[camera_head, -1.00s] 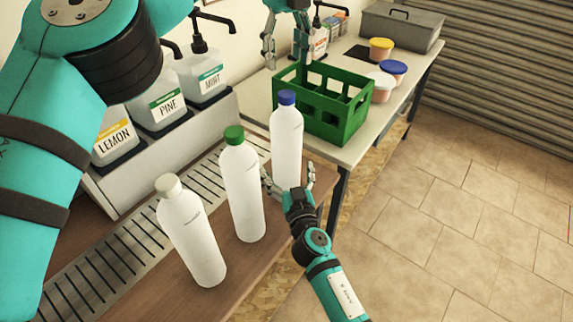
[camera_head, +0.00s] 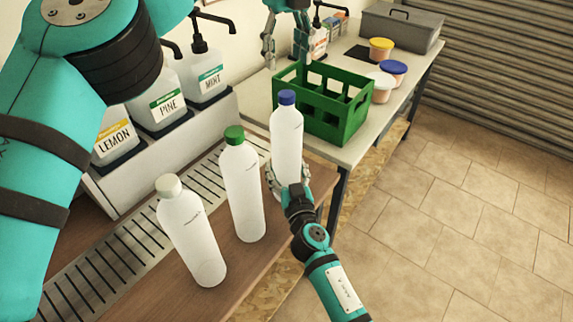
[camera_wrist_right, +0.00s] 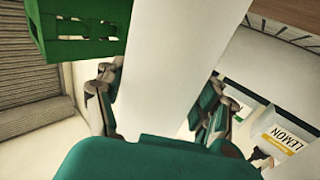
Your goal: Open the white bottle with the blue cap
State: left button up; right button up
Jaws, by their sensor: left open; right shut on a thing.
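The white bottle with the blue cap stands upright at the far end of the bottle row; its white body (camera_head: 286,145) and blue cap (camera_head: 287,98) show in the head view. My right gripper (camera_head: 289,180) is shut around the lower part of this bottle. In the right wrist view the white body (camera_wrist_right: 178,70) fills the middle between the fingers (camera_wrist_right: 160,105). My left gripper (camera_head: 287,50) is open and empty, above the far side of the green crate and well above and behind the blue cap. The cap is on the bottle.
A white bottle with a green cap (camera_head: 243,190) and one with a pale cap (camera_head: 192,235) stand nearer on the wooden counter. A green crate (camera_head: 340,122) sits behind. Dispensers labelled LEMON, PINE (camera_head: 162,100) and MINT line the left. Tubs (camera_head: 381,50) and a grey toolbox (camera_head: 402,27) are farther back.

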aim_at(286, 94)
grip_shut()
pick_arm(q)
jog(key=m, duration=1.3)
jog(key=shift+d, duration=0.1)
jog(key=m, duration=0.7)
jog(key=shift+m, duration=0.3)
jog(key=m, duration=1.6)
jog(key=shift+m, duration=0.4)
jog(key=m, duration=0.7)
jog(key=shift+f+m, duration=0.4)
jog(key=shift+f, duration=0.2)
notch_tip(286, 94, down, 7)
jog(key=shift+r, duration=0.1)
